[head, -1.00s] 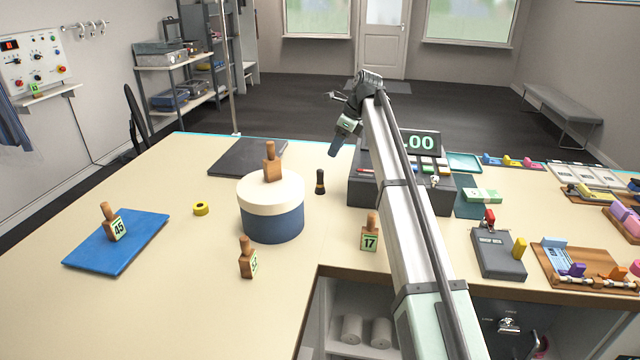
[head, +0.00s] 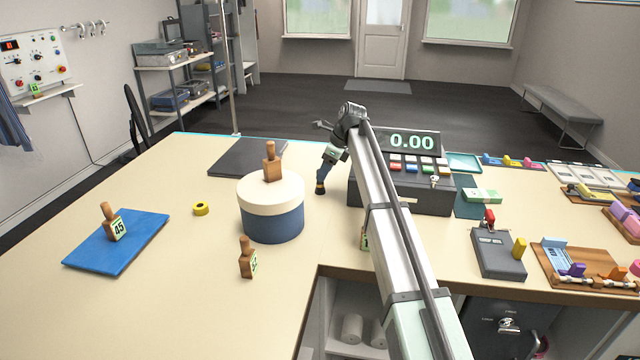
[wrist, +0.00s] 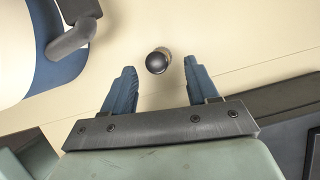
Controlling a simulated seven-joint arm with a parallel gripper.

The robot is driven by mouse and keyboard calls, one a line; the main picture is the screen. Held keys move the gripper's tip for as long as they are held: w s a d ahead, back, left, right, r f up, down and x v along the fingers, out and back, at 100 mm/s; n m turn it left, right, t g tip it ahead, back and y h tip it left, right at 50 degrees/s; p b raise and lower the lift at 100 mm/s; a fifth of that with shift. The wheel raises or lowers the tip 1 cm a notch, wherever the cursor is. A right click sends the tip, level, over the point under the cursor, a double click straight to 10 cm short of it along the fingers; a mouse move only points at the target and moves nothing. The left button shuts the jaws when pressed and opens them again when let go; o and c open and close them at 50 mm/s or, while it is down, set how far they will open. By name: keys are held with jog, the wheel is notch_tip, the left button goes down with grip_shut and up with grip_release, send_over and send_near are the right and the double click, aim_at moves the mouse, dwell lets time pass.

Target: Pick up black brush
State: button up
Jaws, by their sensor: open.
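The black brush (head: 320,187) stands upright on the counter, between the round blue box and the cash register. In the head view my gripper (head: 322,176) is over it and hides its upper part. In the wrist view the round dark top of the brush (wrist: 157,61) shows from above, just beyond the fingertips and roughly between their lines. My gripper's two blue fingers (wrist: 155,74) are apart with nothing between them.
The blue box (head: 272,220) with a cream lid and a wooden-handled stamp (head: 271,163) stands left of the brush. The cash register (head: 412,178) stands close on the right. A dark mat (head: 238,157) lies behind. Bare counter lies in front.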

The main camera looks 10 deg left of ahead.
jog(key=shift+x, duration=2.35)
jog(key=shift+c, duration=0.4)
jog(key=shift+r, duration=0.1)
grip_shut()
jog(key=shift+r, duration=0.1)
